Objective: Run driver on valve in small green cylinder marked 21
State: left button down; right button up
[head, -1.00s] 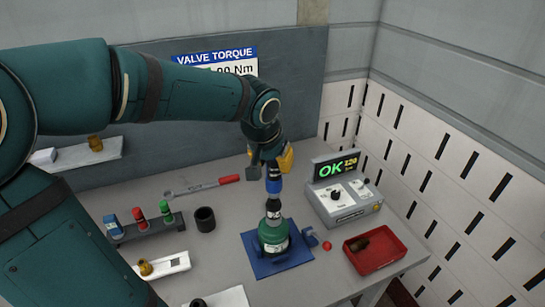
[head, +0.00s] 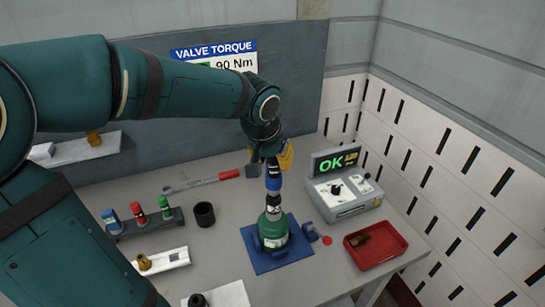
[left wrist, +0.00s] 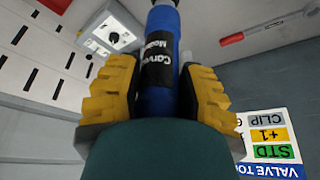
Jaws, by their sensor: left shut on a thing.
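The small green cylinder (head: 273,232) stands upright in a blue holder plate (head: 265,262) on the bench; I cannot read its marking here. My left gripper (head: 271,163) is above it, its yellow fingers shut on the blue driver (head: 273,181). In the left wrist view the blue driver (left wrist: 160,65), with a black label, lies between the two yellow finger pads. The driver points down, and its dark lower end meets the top of the cylinder, hiding the valve. My right gripper is not in view.
A control box (head: 345,190) with a display reading OK stands to the right. A red tray (head: 375,246) holds a brownish part. A rack of small bottles (head: 145,225), a black cup (head: 205,214) and a red-handled wrench (head: 202,181) lie left.

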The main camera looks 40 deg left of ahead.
pick_arm(q)
jog(key=shift+f+b, duration=0.3)
jog(key=shift+r, duration=0.15)
dwell(0.3)
jog(key=shift+f+b, duration=0.3)
jog(key=shift+b, duration=0.25)
dwell(0.8)
jog(key=shift+r+b, duration=0.5)
jog(key=shift+b, duration=0.55)
dwell(2.3)
jog(key=shift+r, duration=0.15)
jog(key=shift+r+p, duration=2.2)
jog(key=shift+r, duration=0.75)
